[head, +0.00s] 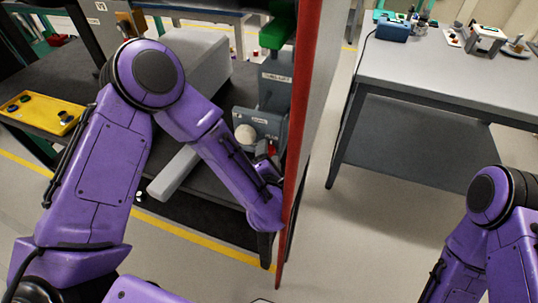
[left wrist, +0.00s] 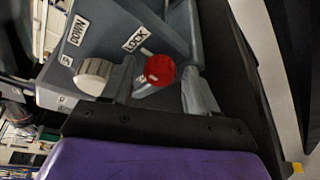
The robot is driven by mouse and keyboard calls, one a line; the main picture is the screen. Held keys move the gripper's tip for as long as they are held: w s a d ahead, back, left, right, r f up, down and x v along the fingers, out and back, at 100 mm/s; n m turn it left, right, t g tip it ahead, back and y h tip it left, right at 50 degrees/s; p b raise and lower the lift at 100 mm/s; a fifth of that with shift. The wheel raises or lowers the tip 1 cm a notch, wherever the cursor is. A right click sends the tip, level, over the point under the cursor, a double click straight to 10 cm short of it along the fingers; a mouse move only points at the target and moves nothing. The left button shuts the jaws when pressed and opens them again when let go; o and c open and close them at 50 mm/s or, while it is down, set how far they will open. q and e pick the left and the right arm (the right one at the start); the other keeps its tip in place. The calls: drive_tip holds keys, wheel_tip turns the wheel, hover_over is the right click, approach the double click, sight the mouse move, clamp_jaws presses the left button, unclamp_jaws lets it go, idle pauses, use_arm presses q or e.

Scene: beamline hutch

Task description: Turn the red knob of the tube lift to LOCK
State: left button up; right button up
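The tube lift (head: 262,122) is a blue-grey box behind my left forearm in the head view. Its red knob (left wrist: 160,69) shows in the left wrist view beside a LOCK label (left wrist: 135,40); in the head view a small bit of red (head: 271,150) shows by my gripper. A pale round knob (left wrist: 92,77) sits to its left, near a DOWN label (left wrist: 78,30). My left gripper (left wrist: 158,80) is open, one finger on each side of the red knob. I cannot tell whether either finger touches it. My right gripper is out of view; only the right arm shows.
A tall red-edged panel (head: 297,140) stands close to the right of my left wrist. A yellow tray (head: 40,112) lies on the dark bench at left. A grey table (head: 440,80) with small equipment stands at right. Open floor lies between.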

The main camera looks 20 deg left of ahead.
use_arm(q)
drive_tip(key=b+v, duration=0.1)
drive_tip(key=v, duration=0.9)
drive_tip(key=shift+s+d+r, duration=0.1)
drive_tip(key=shift+s, duration=0.15)
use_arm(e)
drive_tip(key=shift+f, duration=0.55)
use_arm(q)
drive_tip(key=shift+w, duration=0.1)
